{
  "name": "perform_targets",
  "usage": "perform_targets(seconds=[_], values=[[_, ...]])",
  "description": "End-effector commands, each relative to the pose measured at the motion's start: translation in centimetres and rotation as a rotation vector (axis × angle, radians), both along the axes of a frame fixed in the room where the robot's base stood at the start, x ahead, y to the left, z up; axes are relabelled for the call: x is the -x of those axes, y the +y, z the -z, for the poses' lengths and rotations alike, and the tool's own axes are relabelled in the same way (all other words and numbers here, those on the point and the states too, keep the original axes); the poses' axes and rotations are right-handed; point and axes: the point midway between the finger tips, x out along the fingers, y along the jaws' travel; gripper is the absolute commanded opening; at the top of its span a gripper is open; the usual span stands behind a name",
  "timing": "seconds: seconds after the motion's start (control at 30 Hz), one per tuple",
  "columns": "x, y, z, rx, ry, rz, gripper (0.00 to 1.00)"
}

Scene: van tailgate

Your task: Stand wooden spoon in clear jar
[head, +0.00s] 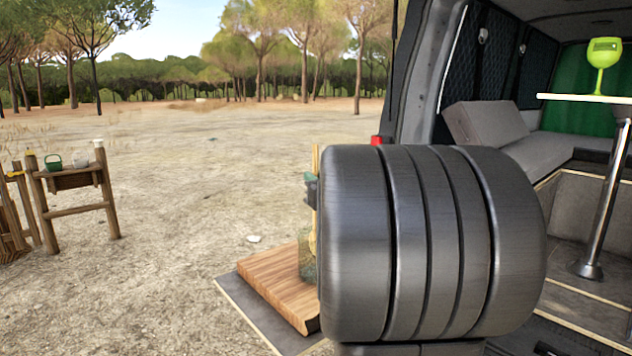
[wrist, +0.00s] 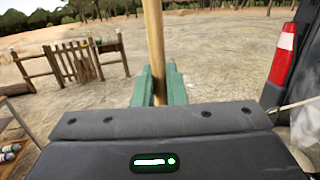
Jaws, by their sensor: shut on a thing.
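The wooden spoon (head: 315,162) is upright in the head view, with its lower end near the mouth of the clear jar (head: 306,264). My arm hides part of both, so I cannot tell if the spoon is inside the jar or in front of it. The jar stands on a wooden board. My gripper (head: 311,180), with green fingertips, is shut on the spoon's handle above the jar. In the wrist view the handle (wrist: 153,45) rises between the green fingers of my gripper (wrist: 155,90); the jar is hidden there.
The wooden board (head: 262,280) lies on a dark surface beside the van. My arm blocks the middle of the head view. A wooden stand (head: 78,210) with small pots is far left.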

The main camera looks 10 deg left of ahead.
Motion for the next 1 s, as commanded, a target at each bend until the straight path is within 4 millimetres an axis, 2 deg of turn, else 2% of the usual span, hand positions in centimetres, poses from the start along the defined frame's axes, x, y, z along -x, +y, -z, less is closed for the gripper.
perform_targets(seconds=[0.1, 0.47, 0.5, 0.6, 1.0], values=[[0.01, -0.01, 0.74, 0.000, -0.001, 0.000, 0.00], [0.01, -0.01, 0.75, 0.001, -0.001, 0.000, 0.00], [0.02, 0.00, 0.75, 0.001, -0.001, 0.000, 0.17], [0.02, 0.00, 0.75, 0.001, -0.001, 0.000, 0.37], [0.53, -0.48, 0.83, 0.002, -0.003, 0.001, 0.37]])
